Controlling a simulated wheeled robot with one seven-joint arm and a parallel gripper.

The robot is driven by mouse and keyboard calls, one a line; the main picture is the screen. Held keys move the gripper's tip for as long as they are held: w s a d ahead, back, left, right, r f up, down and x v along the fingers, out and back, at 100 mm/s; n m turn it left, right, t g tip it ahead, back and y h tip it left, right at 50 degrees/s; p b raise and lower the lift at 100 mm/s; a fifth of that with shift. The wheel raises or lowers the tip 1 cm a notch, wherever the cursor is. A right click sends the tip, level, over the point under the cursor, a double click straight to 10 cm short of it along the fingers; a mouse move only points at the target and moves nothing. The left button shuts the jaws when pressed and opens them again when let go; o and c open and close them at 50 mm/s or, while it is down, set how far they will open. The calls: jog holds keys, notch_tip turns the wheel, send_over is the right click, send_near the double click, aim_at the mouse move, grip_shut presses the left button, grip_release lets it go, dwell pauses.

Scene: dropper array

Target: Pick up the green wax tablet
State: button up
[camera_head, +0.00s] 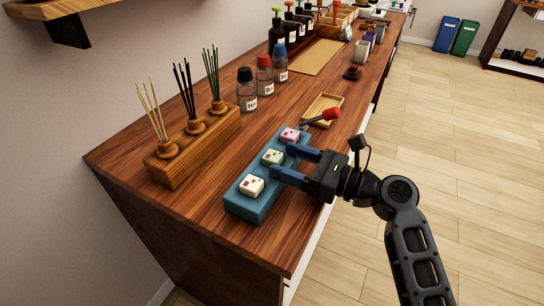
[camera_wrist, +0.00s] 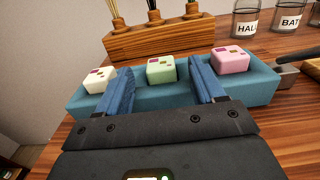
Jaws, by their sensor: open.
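The green wax tablet (camera_head: 272,157) sits in the middle of a blue tray (camera_head: 238,205), between a white tablet (camera_head: 252,185) and a pink tablet (camera_head: 290,135). In the wrist view the green tablet (camera_wrist: 161,69) shows between and just beyond the two blue fingers of my gripper (camera_wrist: 165,82). My gripper (camera_head: 281,164) is open in the head view, its fingers reaching over the tray from the right, one on each side of the green tablet. Whether a finger touches the tablet is not clear. Nothing is held.
A wooden reed holder (camera_head: 190,148) stands behind the tray. Labelled bottles (camera_head: 264,77) stand farther along the counter. A small wooden tray (camera_head: 322,108) and a red-ended tool (camera_head: 331,113) lie just past the pink tablet. The counter's front edge is close on the right.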

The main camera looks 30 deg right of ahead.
aim_at(273, 159)
jog(key=shift+x, duration=1.35)
jog(key=shift+c, duration=0.3)
jog(key=c, duration=1)
